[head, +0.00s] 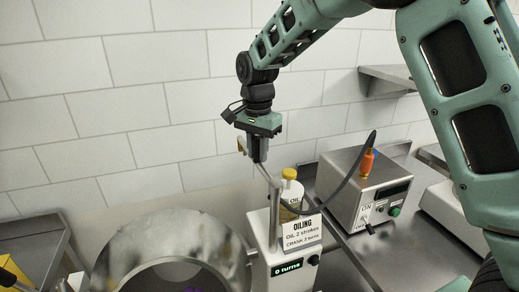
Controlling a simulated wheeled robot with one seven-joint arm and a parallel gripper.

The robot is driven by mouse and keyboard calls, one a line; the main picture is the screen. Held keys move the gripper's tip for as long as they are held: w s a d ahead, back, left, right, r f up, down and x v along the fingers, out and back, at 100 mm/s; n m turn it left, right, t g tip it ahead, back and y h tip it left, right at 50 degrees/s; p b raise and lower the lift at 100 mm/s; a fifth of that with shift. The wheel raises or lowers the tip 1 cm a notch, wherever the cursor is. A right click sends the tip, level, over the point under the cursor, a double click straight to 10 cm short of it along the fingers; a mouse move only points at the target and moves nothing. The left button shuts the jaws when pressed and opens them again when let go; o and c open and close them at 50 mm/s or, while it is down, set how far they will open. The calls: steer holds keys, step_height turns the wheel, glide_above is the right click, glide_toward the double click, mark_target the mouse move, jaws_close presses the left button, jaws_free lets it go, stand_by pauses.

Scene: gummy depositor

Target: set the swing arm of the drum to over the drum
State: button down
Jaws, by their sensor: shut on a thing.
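The drum (165,238) is a large shiny metal cylinder at the bottom of the head view, its round opening facing me and cut off by the lower edge. The swing arm (268,180) is a thin grey bar to the right of the drum, above a white housing (258,246). Its upper part reaches up to my gripper. My gripper (257,158) points down and is shut on the swing arm near its upper end. The fingertips partly hide the bar. The gripped end stands above and to the right of the drum's opening.
The housing bears a "0 turns" display and an oiling sign (302,234). A yellow-capped oil bottle (291,190) stands behind the sign. A steel control box (363,188) with a dark hose is to the right. A tiled wall is behind.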

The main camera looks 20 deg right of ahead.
steer(key=s+a+n, duration=0.7)
steer(key=a+n, duration=0.3)
steer(key=n, duration=0.3)
steer(key=s+n, duration=0.8)
steer(key=s, duration=0.1)
steer(key=shift+d+n+b, duration=0.3)
steer(key=shift+d+b, duration=0.1)
steer(key=shift+d, duration=0.05)
steer(key=shift+s, duration=0.1)
steer(key=c, duration=1.2)
jaws_free()
steer(key=shift+c, duration=0.2)
step_height(320, 180, up, 18)
steer(key=b, duration=0.3)
steer(key=shift+f, duration=0.25)
